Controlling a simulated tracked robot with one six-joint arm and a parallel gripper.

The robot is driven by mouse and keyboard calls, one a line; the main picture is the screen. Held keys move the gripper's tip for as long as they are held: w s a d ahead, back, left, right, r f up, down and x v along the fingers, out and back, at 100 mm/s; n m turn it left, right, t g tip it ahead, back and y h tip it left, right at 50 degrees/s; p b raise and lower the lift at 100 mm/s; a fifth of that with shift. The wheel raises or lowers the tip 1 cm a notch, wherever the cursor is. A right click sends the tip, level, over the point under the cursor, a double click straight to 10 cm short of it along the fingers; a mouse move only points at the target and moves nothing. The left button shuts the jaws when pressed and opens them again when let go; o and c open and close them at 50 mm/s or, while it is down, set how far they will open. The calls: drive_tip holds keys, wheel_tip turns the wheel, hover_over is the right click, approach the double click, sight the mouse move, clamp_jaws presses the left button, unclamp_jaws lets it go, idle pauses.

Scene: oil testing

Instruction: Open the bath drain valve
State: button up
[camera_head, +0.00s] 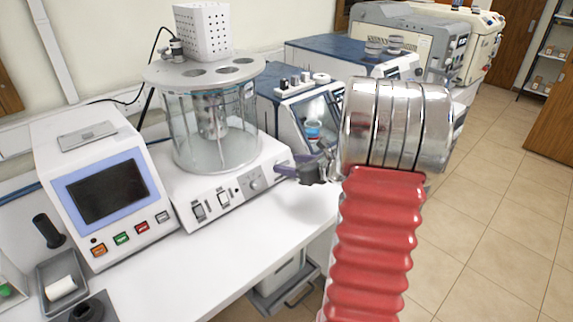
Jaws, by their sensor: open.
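The bath (215,125) is a clear glass cylinder with a round grey lid, standing on a white base (225,190) with switches and a knob. A small grey-purple part (284,170) sticks out at the right side of the base; it may be the drain valve, but it is too small to be sure. My gripper (303,167) is open at that part, left of my arm's wrist. The fingers overlap the part in the picture, so I cannot tell whether they touch it. My wrist and red arm hide what lies behind them.
A white instrument with a screen (107,190) stands left of the bath. A blue-topped unit (300,110) stands close behind my gripper. A white perforated basket (203,32) sits on the bath lid. The bench front (265,245) is clear, and open tiled floor (485,230) lies to the right.

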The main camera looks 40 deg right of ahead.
drive_tip(key=shift+x, duration=1)
drive_tip(key=shift+c, duration=0.6)
drive_tip(key=c, duration=0.9)
drive_tip(key=shift+a, duration=0.1)
drive_tip(key=shift+c, duration=0.3)
drive_tip(key=shift+o, duration=0.2)
